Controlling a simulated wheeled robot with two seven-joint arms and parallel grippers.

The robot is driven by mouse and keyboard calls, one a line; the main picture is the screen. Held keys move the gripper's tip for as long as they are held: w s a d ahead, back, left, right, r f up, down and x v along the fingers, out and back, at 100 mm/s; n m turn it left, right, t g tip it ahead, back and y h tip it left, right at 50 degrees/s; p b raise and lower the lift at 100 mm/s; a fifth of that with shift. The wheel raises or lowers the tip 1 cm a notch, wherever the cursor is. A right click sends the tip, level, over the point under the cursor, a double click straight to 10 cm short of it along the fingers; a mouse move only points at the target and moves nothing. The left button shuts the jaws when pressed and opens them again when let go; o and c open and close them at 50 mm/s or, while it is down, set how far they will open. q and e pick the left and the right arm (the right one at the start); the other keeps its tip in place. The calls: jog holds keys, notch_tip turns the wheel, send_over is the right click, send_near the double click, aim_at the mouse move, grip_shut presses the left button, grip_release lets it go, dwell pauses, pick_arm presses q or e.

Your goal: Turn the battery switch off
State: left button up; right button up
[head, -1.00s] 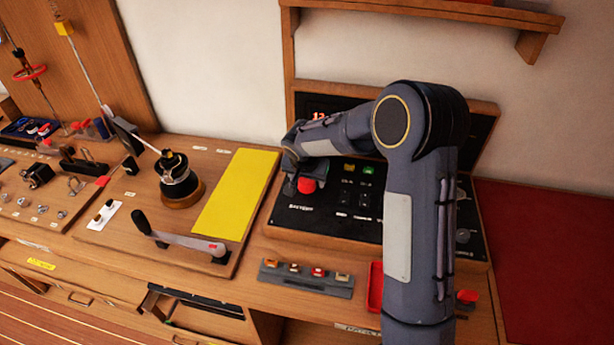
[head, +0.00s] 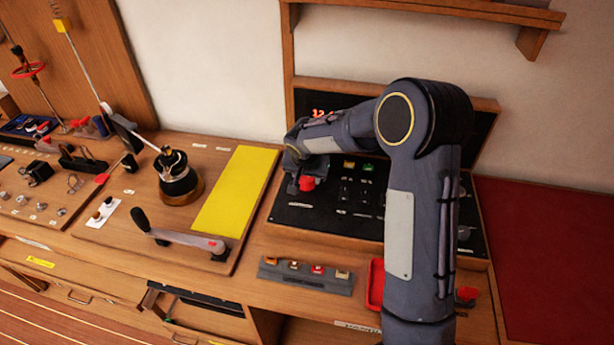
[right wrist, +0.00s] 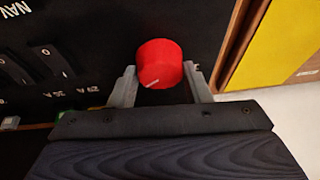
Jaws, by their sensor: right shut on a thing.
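The battery switch is a red round knob (head: 307,183) at the left side of the black switch panel (head: 310,217). In the right wrist view the red knob (right wrist: 160,64) carries a pale pointer line near its lower edge. My right gripper (right wrist: 160,80) is shut on the knob, with one grey finger on each side of it. In the head view my right gripper (head: 303,180) is partly hidden by its own wrist, and my arm covers part of the panel. My left gripper is not in view.
Several small black rocker switches and a green and a yellow light (head: 368,167) are on the panel near my arm. A winch with a handle (head: 178,180) and a yellow pad (head: 236,192) lie to the left. A red tray (head: 375,285) stands in front.

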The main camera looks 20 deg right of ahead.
jog(key=shift+d+f+n+y+b, duration=0.1)
jog(key=shift+n+y+b, duration=0.35)
jog(key=shift+n, duration=0.55)
jog(key=shift+n+t+y, duration=0.25)
jog(key=shift+n+t, duration=0.05)
jog(key=shift+n, duration=0.6)
jog(key=n+y, duration=0.1)
jog(key=n, duration=0.3)
jog(key=shift+d+y, duration=0.1)
jog(key=shift+y, duration=0.3)
jog(key=shift+n+y, duration=0.5)
jog(key=shift+n, duration=1.1)
jog(key=o, duration=1)
